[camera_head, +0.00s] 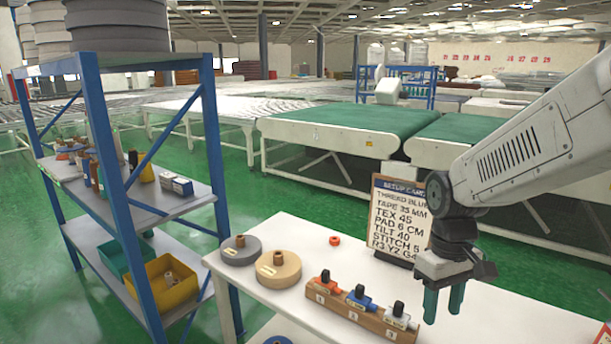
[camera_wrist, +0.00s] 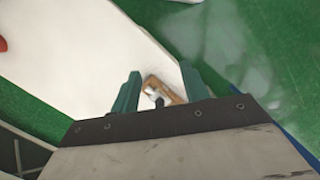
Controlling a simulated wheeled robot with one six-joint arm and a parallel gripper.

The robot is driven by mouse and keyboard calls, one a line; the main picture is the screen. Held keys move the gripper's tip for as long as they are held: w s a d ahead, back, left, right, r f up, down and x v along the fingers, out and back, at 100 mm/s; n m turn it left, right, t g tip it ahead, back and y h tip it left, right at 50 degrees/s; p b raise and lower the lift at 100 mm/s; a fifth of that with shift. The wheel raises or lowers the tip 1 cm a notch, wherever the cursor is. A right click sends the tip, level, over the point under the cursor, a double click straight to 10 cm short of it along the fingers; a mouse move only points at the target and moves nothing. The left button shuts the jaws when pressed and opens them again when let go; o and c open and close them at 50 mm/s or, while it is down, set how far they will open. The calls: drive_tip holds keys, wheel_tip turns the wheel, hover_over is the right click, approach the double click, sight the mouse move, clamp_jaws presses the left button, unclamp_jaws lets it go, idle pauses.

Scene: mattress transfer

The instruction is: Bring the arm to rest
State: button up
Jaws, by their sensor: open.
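My gripper (camera_head: 444,304) hangs from my white arm at the right of the head view. Its two green fingers point down above the white table (camera_head: 490,321), apart and with nothing visible between them. In the wrist view the gripper (camera_wrist: 160,85) also shows open. Beyond its fingers lies part of a wooden block (camera_wrist: 165,90) with a white and dark piece on it, seen below rather than held.
A setup card (camera_head: 400,220) stands on the table close behind my gripper. A grey disc (camera_head: 241,250), a tan disc (camera_head: 278,269) and a small red ring (camera_head: 335,240) lie on the table. A blue-framed shelf (camera_head: 215,150) stands at the left.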

drive_tip(key=s+d+r+m+t, duration=0.1)
drive_tip(key=s+r, duration=0.3)
drive_tip(key=s, duration=0.4)
drive_tip(key=s+r+m+t, duration=0.2)
drive_tip(key=s+r, duration=0.3)
drive_tip(key=s, duration=0.3)
drive_tip(key=shift+s+d+r+m, duration=0.2)
drive_tip(key=shift+s+d+m, duration=0.15)
drive_tip(key=shift+m, duration=0.15)
